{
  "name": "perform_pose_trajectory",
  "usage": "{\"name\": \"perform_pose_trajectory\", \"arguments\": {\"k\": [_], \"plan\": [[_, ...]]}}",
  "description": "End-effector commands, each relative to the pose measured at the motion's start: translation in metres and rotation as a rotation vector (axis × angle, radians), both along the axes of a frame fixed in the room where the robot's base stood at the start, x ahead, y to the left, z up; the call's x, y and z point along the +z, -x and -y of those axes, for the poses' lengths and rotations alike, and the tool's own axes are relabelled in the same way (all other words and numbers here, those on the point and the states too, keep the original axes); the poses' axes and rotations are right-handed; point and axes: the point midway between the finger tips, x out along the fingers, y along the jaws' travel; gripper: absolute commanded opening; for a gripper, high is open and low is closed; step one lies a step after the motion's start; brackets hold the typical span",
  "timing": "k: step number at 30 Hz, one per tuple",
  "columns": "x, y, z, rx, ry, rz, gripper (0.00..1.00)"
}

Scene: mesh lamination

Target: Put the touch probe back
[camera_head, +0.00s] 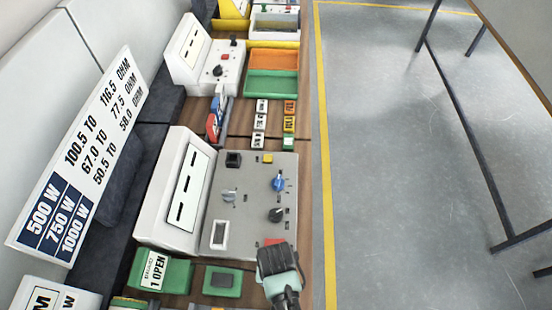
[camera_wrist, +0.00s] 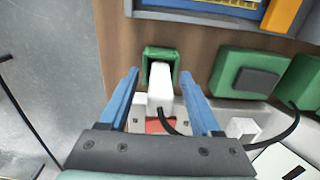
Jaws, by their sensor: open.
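The touch probe (camera_wrist: 160,84) is a white block with a black cable in the wrist view. Its far end is at the mouth of a small green holder (camera_wrist: 148,52); I cannot tell how deep it sits. My gripper (camera_wrist: 160,75) is open, with one blue finger on each side of the probe, and gaps show between the fingers and the probe. In the head view my gripper (camera_head: 279,266) is over the bench's near right edge and hides the probe and holder.
A grey control panel (camera_head: 245,188) with knobs lies just beyond my gripper. A green box with a dark pad (camera_head: 222,282) is to its left, also in the wrist view (camera_wrist: 232,72). A blue-and-grey tray edge (camera_wrist: 200,14) lies ahead.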

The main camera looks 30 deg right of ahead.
Motion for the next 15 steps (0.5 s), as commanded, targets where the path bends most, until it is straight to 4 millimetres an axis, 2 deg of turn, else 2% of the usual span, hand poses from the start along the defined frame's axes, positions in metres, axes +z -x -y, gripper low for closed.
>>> {"name": "perform_pose_trajectory", "arguments": {"k": [8, 11, 15], "plan": [[0.006, 0.0, 0.0, 0.0, 0.001, 0.002, 0.65], [0.018, -0.001, 0.0, 0.0, 0.001, 0.003, 0.65], [0.044, -0.001, 0.001, 0.0, 0.002, 0.006, 0.65]]}}
